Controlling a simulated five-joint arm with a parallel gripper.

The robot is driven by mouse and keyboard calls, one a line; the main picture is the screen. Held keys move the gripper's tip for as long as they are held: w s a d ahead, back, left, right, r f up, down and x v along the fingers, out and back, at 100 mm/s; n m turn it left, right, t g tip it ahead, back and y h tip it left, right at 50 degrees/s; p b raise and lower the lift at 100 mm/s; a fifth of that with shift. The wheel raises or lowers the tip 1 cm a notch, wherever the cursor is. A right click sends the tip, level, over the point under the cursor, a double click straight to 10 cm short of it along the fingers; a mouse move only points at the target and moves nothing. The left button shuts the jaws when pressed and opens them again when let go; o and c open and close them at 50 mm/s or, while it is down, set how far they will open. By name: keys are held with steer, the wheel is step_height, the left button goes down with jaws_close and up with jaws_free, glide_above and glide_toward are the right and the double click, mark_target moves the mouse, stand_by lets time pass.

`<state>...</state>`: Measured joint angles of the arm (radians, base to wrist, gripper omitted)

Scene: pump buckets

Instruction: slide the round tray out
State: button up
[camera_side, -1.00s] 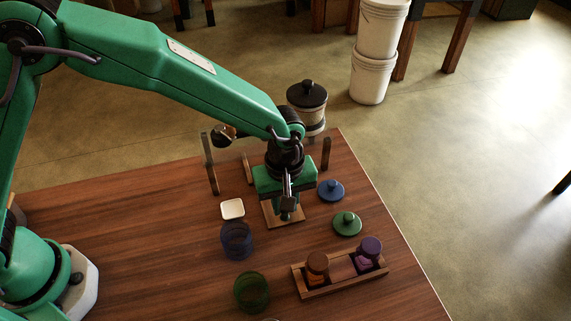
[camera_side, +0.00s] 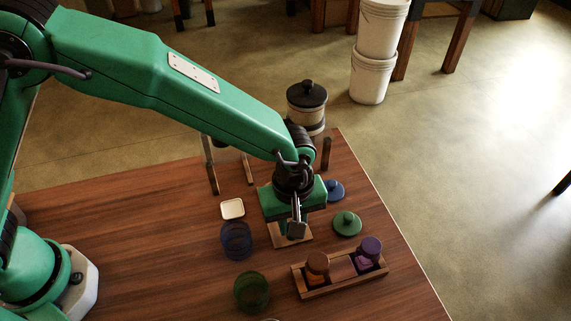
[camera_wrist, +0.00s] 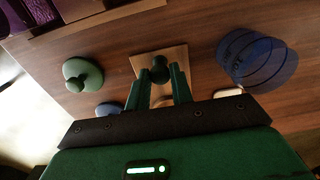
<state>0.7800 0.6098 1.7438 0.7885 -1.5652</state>
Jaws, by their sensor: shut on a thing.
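The tray shows as a flat light-wood board (camera_wrist: 172,57) with square corners and a dark round knob (camera_wrist: 160,70) on it. I cannot see a round outline. My gripper (camera_wrist: 161,78) is shut on the knob, one finger on each side, in the wrist view. In the side view my gripper (camera_side: 297,233) points down over the board (camera_side: 292,242), which lies on the table in front of the wooden posts (camera_side: 211,178). My fingers partly hide the knob there.
A green lid (camera_side: 347,225) and a blue lid (camera_side: 334,190) lie right of the board. A white dish (camera_side: 232,209), blue cup (camera_side: 236,240) and green cup (camera_side: 252,291) stand left. A rack (camera_side: 343,279) with two jars is in front. A black-lidded container (camera_side: 307,108) stands behind.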

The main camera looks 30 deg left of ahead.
steer(key=shift+s+d, duration=1.3)
steer(key=shift+d, duration=0.05)
steer(key=o, duration=0.8)
steer(key=shift+o, duration=0.2)
steer(key=shift+r, duration=0.1)
step_height(320, 180, up, 7)
steer(key=shift+a, duration=0.1)
stand_by(0.4)
